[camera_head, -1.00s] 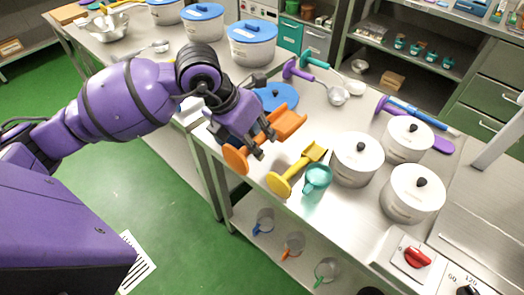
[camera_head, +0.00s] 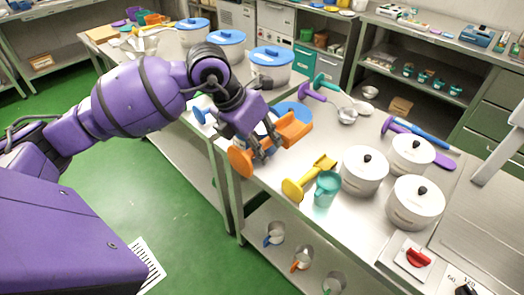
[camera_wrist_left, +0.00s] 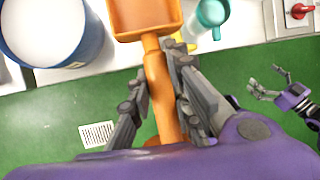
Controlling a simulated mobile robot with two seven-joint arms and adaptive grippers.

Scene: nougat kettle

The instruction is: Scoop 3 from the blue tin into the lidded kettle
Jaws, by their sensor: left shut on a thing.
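My left gripper (camera_head: 262,150) is shut on the handle of an orange scoop (camera_head: 292,130), seen in the head view near the counter's front edge. In the left wrist view the fingers (camera_wrist_left: 163,88) close around the handle, and the scoop's bowl (camera_wrist_left: 145,14) looks empty. The blue tin (camera_wrist_left: 88,48) stands left of the scoop there, open, with white contents. In the head view the arm mostly hides it. Three white lidded pots, one (camera_head: 363,172) nearest the teal jug, stand to the right; I cannot tell which is the kettle. My right gripper (camera_wrist_left: 268,84) is open and empty.
A blue lid (camera_head: 293,110) lies behind the scoop. Purple and teal ladles lie further back. A red knob (camera_head: 418,257) is at the front right.

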